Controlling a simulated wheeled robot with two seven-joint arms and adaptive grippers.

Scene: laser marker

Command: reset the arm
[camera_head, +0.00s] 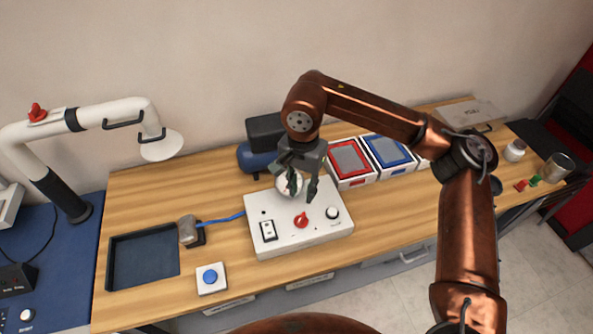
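My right arm, copper-coloured, comes in from the lower right and bends over the table. Its gripper (302,188) points down above the back of a white control box (285,240). Its two dark fingers are apart, with nothing visible held between them. A round white dial (282,187) shows partly behind the fingers; whether they touch it I cannot tell. My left gripper is not in view.
The wooden table (150,200) also holds a dark tray (144,258), a blue button (210,277), a red-rimmed bin (350,160) and a blue-rimmed bin (388,152). A white extraction arm (110,112) stands at left. A glass jar (557,167) stands at far right.

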